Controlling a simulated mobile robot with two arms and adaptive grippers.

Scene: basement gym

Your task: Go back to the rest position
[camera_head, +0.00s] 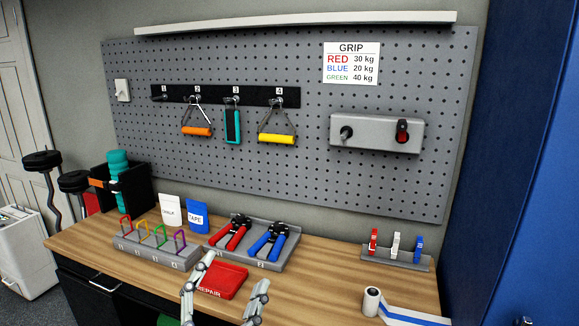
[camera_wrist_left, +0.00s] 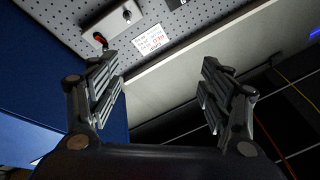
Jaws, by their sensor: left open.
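My left gripper (camera_head: 234,272) shows at the bottom centre of the head view, above the front of the wooden workbench. Its two fingers are spread wide, with nothing between them. The red repair tray (camera_head: 222,281) lies on the bench behind the fingers, partly covered by them. In the left wrist view the same gripper (camera_wrist_left: 158,80) is open and empty. Beyond it are the pegboard, a pale ledge and a dark area. My right gripper is not in view.
On the bench (camera_head: 320,285) stand a grey tray (camera_head: 290,250) with red and blue hand grippers, a rack of coloured clips (camera_head: 150,257), a peg holder (camera_head: 395,259) and a white roll (camera_head: 372,301). Handles hang on the pegboard (camera_head: 300,180). A blue locker (camera_head: 545,200) bounds the right.

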